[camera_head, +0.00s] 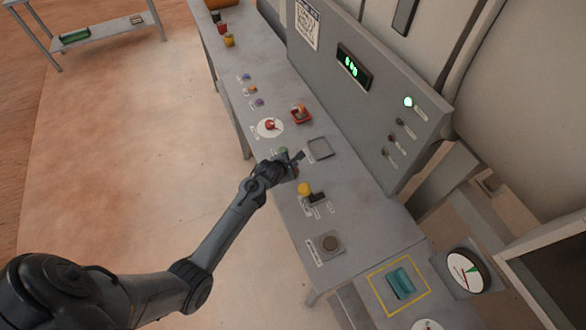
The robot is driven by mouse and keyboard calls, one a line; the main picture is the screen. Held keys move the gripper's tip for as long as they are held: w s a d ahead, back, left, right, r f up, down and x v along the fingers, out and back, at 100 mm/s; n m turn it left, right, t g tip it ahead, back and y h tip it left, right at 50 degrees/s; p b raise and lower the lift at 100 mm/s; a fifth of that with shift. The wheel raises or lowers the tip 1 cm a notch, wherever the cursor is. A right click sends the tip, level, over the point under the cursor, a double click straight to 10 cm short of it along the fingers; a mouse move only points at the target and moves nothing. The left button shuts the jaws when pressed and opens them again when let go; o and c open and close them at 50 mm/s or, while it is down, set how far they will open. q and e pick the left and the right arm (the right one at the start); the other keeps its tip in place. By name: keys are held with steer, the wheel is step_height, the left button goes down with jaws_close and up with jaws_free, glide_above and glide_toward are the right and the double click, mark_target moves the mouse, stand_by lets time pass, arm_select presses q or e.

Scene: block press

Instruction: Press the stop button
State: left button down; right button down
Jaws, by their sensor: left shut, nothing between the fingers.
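A red button (270,125) on a round white plate sits on the grey console, left of the middle; its label is too small to read. A second red control (301,113) with an orange-brown top stands just to its right on a red base. My left gripper (299,157) is shut and empty over the console, below and to the right of the red button and apart from it. A small green button (283,151) shows right beside the gripper and is partly hidden by it. My right gripper is out of view.
A square frame (320,149) lies just right of the gripper. A yellow knob (304,189) with a black part and a dark round button (330,243) are nearer. Small coloured buttons (252,90) lie farther up. An upright panel (370,85) with a green display borders the right.

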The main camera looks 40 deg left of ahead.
arm_select(q)
steer(key=shift+f, duration=0.9)
stand_by(1.4)
steer(key=shift+r+p, duration=0.9)
steer(key=shift+r, duration=0.1)
step_height(320, 180, up, 5)
steer(key=p, duration=0.5)
stand_by(0.7)
